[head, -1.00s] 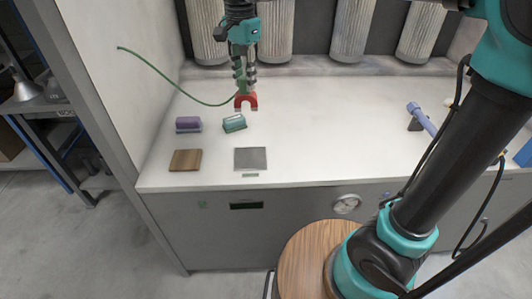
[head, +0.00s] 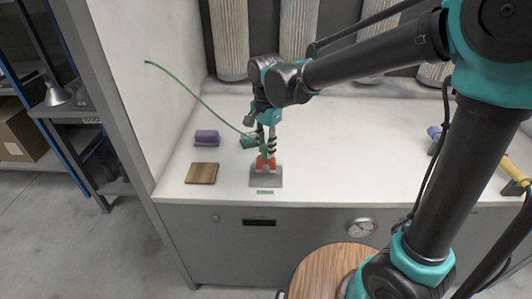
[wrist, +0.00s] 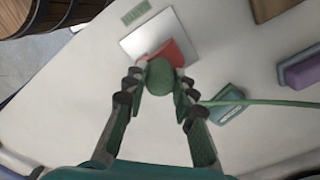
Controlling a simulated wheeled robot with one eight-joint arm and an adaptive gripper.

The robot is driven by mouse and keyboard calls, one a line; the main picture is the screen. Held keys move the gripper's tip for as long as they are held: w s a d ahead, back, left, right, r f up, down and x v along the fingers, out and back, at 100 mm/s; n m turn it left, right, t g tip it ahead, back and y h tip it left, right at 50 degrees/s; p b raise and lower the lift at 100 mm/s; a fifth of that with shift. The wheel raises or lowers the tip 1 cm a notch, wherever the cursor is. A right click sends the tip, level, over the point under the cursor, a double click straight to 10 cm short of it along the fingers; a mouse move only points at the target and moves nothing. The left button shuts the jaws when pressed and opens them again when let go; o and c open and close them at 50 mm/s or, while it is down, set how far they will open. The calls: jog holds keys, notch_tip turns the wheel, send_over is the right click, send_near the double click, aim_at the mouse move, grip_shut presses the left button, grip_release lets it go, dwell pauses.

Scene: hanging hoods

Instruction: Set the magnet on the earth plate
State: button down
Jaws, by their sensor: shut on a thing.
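The red horseshoe magnet (head: 265,161) hangs from my gripper (head: 266,147), poles down, over the far part of the grey metal plate (head: 266,182). I cannot tell whether it touches the plate. In the wrist view my gripper (wrist: 159,78) is shut on the magnet's round green knob (wrist: 160,78). The red magnet (wrist: 174,52) shows beyond the knob, in front of the bright plate (wrist: 148,38), and its poles are hidden there.
A wooden square (head: 202,173) lies left of the plate, with a purple block (head: 207,137) behind it. A teal block (head: 249,142) sits close behind my gripper on the left.

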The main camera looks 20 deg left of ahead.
jog(key=shift+f, duration=1.25)
jog(key=shift+f, duration=0.15)
jog(key=c, duration=1.3)
grip_release()
jog(key=shift+o, duration=0.2)
notch_tip(320, 180, up, 12)
jog(key=shift+r, duration=0.15)
